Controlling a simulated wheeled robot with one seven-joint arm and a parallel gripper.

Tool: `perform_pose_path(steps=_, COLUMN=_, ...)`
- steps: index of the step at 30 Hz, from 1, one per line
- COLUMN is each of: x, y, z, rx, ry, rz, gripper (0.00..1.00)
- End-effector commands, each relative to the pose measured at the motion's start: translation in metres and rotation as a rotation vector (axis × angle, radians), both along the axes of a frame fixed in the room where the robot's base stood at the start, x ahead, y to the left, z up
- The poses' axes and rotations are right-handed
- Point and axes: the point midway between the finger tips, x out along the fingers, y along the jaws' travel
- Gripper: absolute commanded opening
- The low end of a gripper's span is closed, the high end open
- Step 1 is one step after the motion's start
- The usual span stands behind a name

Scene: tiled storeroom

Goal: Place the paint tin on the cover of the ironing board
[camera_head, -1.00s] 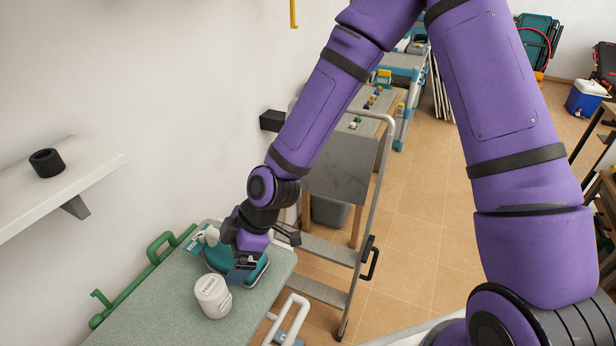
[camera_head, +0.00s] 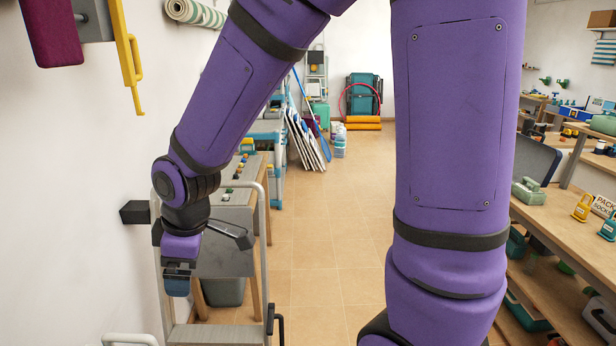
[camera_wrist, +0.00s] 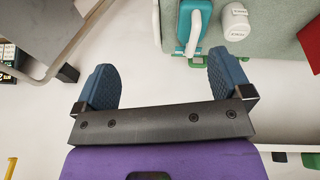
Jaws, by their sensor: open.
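My gripper (camera_head: 178,286) hangs in the air at the left of the head view, in front of a ladder. In the wrist view my gripper (camera_wrist: 162,62) has its two blue fingers wide apart with nothing between them. A pale green padded surface, which looks like the ironing board cover (camera_wrist: 271,12), shows at the top right of the wrist view. A white labelled tin (camera_wrist: 236,22) stands on it, beyond the right finger and apart from it. A teal iron-like thing (camera_wrist: 186,35) is beside the tin. The head view does not show the board or the tin.
The grey step ladder (camera_head: 215,335) stands close below my gripper. A black wall bracket (camera_head: 135,212) is to its left, and a grey bin (camera_head: 223,292) is behind. A workbench (camera_head: 556,228) lines the right side. The tiled floor (camera_head: 325,240) between is clear.

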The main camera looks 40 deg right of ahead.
Motion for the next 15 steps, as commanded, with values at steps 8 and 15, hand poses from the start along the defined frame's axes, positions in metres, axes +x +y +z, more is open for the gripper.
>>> perform_pose_path(steps=8, x=-0.032, y=-0.060, z=0.074, rx=-0.005, ry=-0.070, rz=-0.328, gripper=0.97)
perform_pose_path(steps=15, x=-0.078, y=-0.105, z=0.126, rx=0.058, ry=-0.120, rz=-0.612, gripper=0.97)
